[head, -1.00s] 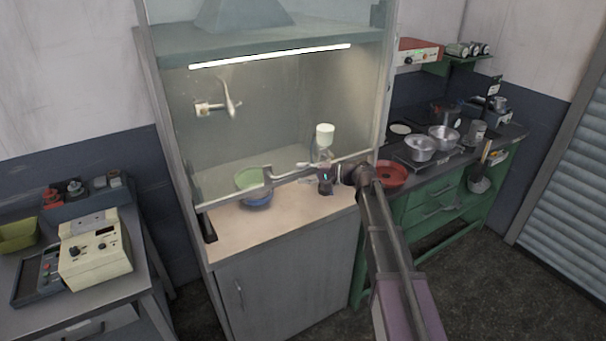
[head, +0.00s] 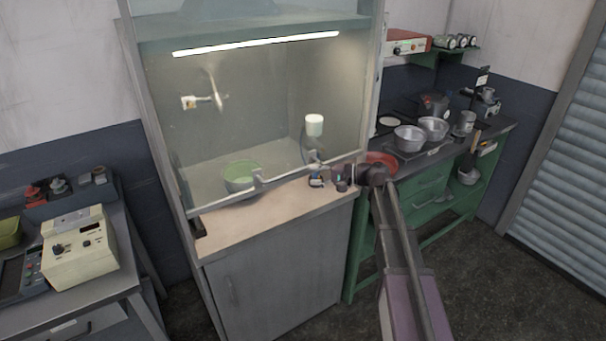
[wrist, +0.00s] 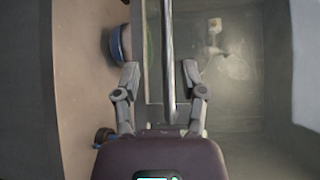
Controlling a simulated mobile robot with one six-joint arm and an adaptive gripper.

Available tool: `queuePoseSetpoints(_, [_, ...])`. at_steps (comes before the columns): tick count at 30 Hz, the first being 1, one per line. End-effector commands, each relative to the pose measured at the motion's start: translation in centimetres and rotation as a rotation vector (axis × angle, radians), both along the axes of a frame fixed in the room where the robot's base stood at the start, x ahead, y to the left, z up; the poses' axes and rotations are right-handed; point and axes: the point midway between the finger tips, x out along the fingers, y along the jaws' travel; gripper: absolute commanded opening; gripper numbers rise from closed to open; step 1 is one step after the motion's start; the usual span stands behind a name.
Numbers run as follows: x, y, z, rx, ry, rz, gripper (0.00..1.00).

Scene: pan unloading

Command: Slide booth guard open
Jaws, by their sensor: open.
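The booth guard is a clear upright pane across the front of the booth, with a pale bottom rail (head: 222,204). A metal handle bar (head: 288,172) stands off near its lower edge. My gripper (head: 318,178) is at the right part of this handle, low over the counter. In the wrist view the handle bar (wrist: 168,50) runs between the two spread fingers of my gripper (wrist: 161,74). The fingers are open, apart from the bar on both sides. The guard's bottom edge is low, close above the counter.
A green bowl (head: 240,174) stands in the booth behind the pane, and a white-topped sprayer (head: 314,126) stands near it. A red bowl (head: 381,160) and metal pans (head: 409,138) are on the green bench at right. A beige control box (head: 79,250) is at left.

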Motion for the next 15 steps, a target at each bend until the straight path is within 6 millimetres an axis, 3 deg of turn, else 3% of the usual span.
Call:
queuePoseSetpoints(6, [-0.5,-2.8,0.5,0.001,0.0,-0.001,0.54])
queuePoseSetpoints(15, [-0.9,-4.7,0.7,0.0,-0.001,0.0,0.54])
